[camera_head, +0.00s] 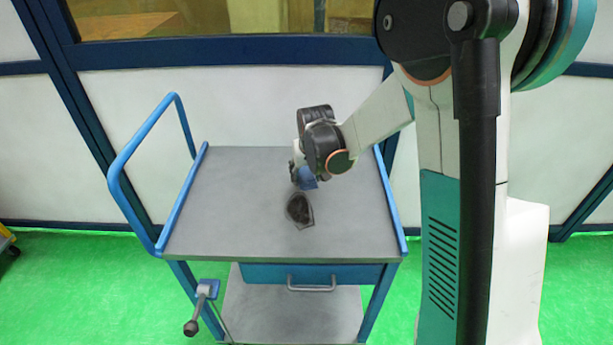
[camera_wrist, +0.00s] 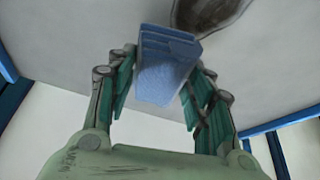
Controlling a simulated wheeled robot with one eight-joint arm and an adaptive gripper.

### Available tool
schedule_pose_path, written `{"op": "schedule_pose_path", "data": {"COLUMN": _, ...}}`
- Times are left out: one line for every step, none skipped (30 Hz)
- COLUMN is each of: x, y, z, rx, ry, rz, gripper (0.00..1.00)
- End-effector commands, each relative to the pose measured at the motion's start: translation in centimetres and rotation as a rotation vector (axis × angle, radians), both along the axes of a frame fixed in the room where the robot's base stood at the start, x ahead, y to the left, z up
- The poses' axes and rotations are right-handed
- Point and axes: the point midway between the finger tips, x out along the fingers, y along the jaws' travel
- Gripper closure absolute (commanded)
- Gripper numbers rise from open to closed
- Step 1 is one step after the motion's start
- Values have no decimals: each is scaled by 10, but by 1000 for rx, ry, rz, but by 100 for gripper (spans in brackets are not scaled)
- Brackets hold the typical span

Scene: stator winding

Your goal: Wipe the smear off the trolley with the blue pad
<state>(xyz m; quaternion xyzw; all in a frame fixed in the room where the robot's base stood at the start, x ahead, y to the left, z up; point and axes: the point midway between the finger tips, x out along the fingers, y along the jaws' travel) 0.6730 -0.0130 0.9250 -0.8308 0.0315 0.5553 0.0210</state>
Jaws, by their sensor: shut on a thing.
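The blue pad (camera_wrist: 164,72) is between the fingers of my gripper (camera_wrist: 162,85), which is shut on it. In the head view the pad (camera_head: 306,180) shows partly below my wrist, over the middle of the grey trolley top (camera_head: 230,190). The smear (camera_head: 299,209) is a dark brown patch just in front of the pad on the trolley top. In the wrist view part of the smear (camera_wrist: 205,12) shows at the upper edge, beside the pad's far end. I cannot tell whether the pad touches the top.
The trolley has raised blue side rails (camera_head: 183,198) and a blue push handle (camera_head: 121,180) at left. A drawer (camera_head: 312,274) and a vise-like clamp (camera_head: 201,305) are at its front. A wall with a window stands behind. The rest of the top is clear.

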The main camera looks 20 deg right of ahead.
Motion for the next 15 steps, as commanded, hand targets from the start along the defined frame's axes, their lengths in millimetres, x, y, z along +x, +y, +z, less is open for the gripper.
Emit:
{"op": "schedule_pose_path", "data": {"x": 1, "y": 0, "z": 8, "rx": 0, "ry": 0, "rz": 0, "gripper": 71}}
{"op": "schedule_pose_path", "data": {"x": 1, "y": 0, "z": 10, "rx": 0, "ry": 0, "rz": 0, "gripper": 71}}
{"op": "schedule_pose_path", "data": {"x": 1, "y": 0, "z": 14, "rx": 0, "ry": 0, "rz": 0, "gripper": 71}}
{"op": "schedule_pose_path", "data": {"x": 2, "y": 0, "z": 17, "rx": 0, "ry": 0, "rz": 0, "gripper": 71}}
{"op": "schedule_pose_path", "data": {"x": 2, "y": 0, "z": 19, "rx": 0, "ry": 0, "rz": 0, "gripper": 71}}
{"op": "schedule_pose_path", "data": {"x": 2, "y": -1, "z": 23, "rx": 0, "ry": 0, "rz": 0, "gripper": 71}}
{"op": "schedule_pose_path", "data": {"x": 3, "y": -1, "z": 25, "rx": 0, "ry": 0, "rz": 0, "gripper": 71}}
{"op": "schedule_pose_path", "data": {"x": 3, "y": -1, "z": 27, "rx": 0, "ry": 0, "rz": 0, "gripper": 71}}
{"op": "schedule_pose_path", "data": {"x": 3, "y": -1, "z": 29, "rx": 0, "ry": 0, "rz": 0, "gripper": 71}}
{"op": "schedule_pose_path", "data": {"x": 3, "y": -1, "z": 30, "rx": 0, "ry": 0, "rz": 0, "gripper": 71}}
{"op": "schedule_pose_path", "data": {"x": 4, "y": -1, "z": 31, "rx": 0, "ry": 0, "rz": 0, "gripper": 71}}
{"op": "schedule_pose_path", "data": {"x": 4, "y": -1, "z": 31, "rx": 0, "ry": 0, "rz": 0, "gripper": 71}}
{"op": "schedule_pose_path", "data": {"x": 4, "y": -1, "z": 31, "rx": 0, "ry": 0, "rz": 0, "gripper": 71}}
{"op": "schedule_pose_path", "data": {"x": 4, "y": -1, "z": 31, "rx": 0, "ry": 0, "rz": 0, "gripper": 71}}
{"op": "schedule_pose_path", "data": {"x": 4, "y": -1, "z": 31, "rx": 0, "ry": 0, "rz": 0, "gripper": 71}}
